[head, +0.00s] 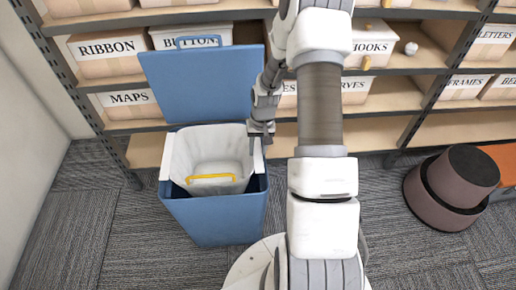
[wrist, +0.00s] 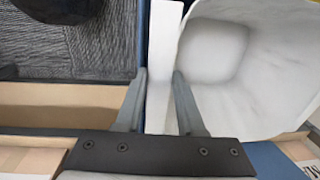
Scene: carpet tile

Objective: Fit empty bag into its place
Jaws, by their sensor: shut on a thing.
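The empty bag (head: 208,150) is white, open at the top, with stiff white strips along its left and right sides. It sits in the mouth of a blue bin (head: 222,218), whose blue lid (head: 200,85) stands raised behind it. A yellow handle (head: 211,177) shows at the bag's front. My gripper (head: 261,138) is at the bag's right strip in the head view. In the wrist view my gripper (wrist: 159,76) is shut on the strip of the bag (wrist: 215,50), one finger on each side. How deep the bag sits is hidden.
Shelves with labelled boxes, such as the MAPS box (head: 130,103), stand behind the bin. A round dark pink stool-like object (head: 450,188) and an orange object (head: 505,160) are at the right. Grey carpet (head: 50,235) is clear left of the bin.

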